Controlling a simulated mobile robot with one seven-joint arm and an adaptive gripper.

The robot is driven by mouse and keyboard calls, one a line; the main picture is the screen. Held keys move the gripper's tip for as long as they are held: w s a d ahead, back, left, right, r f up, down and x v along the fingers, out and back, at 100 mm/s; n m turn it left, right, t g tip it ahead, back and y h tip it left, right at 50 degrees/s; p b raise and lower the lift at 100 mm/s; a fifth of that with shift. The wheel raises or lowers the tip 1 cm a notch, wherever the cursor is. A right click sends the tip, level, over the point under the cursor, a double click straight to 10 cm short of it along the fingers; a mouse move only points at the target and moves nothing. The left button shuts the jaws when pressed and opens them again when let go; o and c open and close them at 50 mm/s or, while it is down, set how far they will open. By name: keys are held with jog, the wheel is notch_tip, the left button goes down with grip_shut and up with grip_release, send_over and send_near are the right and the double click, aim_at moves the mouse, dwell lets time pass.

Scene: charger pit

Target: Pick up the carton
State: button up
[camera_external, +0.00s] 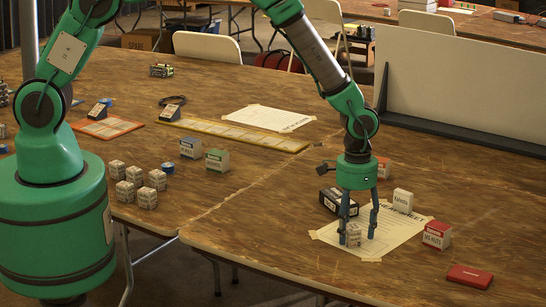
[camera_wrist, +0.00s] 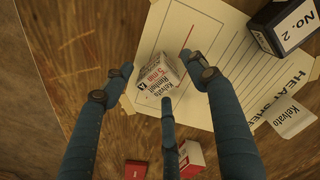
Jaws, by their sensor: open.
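The task says only "the carton"; a small white printed carton (camera_external: 354,235) stands on the taped paper sheet (camera_external: 395,235) at the front right of the table. In the wrist view the carton (camera_wrist: 157,72) shows black and red lettering, near the sheet's edge (camera_wrist: 208,18). My gripper (camera_external: 357,236) points down over it, fingers spread and low near the sheet. In the wrist view the gripper (camera_wrist: 160,72) has blue fingers on either side of the carton and another below it. Gaps show at the sides; I cannot tell whether the lower finger touches it.
A black box (camera_external: 338,203) and a white Kelvato box (camera_external: 403,201) stand close behind. A red and white box (camera_external: 437,235) and a flat red box (camera_external: 470,276) lie to the right. Several small white cartons (camera_external: 136,183) stand on the left table. A low white panel (camera_external: 460,85) stands behind.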

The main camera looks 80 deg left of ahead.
aim_at(351, 227)
jog(key=shift+c, duration=0.5)
jog(key=c, duration=1.2)
jog(key=shift+r, duration=0.1)
jog(key=shift+r, duration=0.45)
jog(key=r, duration=0.1)
jog(key=r+p, duration=0.1)
jog(key=shift+s+r, duration=0.3)
jog(key=s, duration=0.5)
jog(key=s+a+r+p, duration=0.1)
jog(key=s, duration=0.9)
jog(key=shift+s+a+r, duration=0.15)
jog(key=shift+s+a, duration=0.05)
